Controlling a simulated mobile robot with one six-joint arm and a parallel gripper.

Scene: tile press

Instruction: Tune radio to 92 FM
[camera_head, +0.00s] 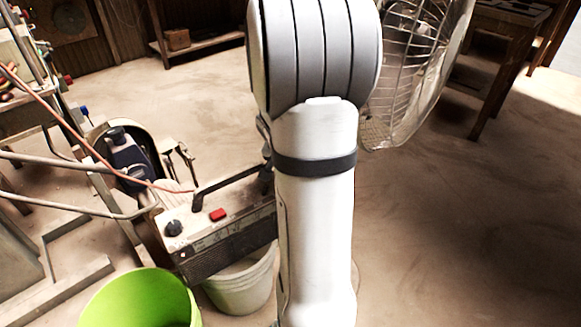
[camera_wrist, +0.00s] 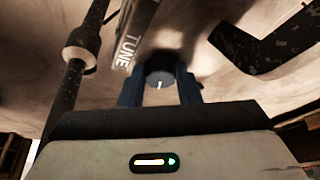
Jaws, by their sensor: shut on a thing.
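The radio (camera_head: 230,243) is a dark grey-brown box with a carry handle (camera_head: 228,180), a red button (camera_head: 217,214) and a black knob (camera_head: 173,228) at its left end. My white arm hides its right end. In the wrist view, part of the radio (camera_wrist: 142,20) shows with the word TUNE printed on it. Beside that word is a dark round tuning knob (camera_wrist: 160,68) with a white pointer mark. My gripper (camera_wrist: 160,78) has its two blue fingers closed on either side of this knob. In the head view the gripper is hidden. No frequency readout is legible.
A green bucket (camera_head: 140,300) and a white bucket (camera_head: 243,285) stand near the radio. Metal bars and machinery (camera_head: 60,200) crowd the left. A large caged fan (camera_head: 415,70) stands behind my arm at right. The floor at lower right is clear.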

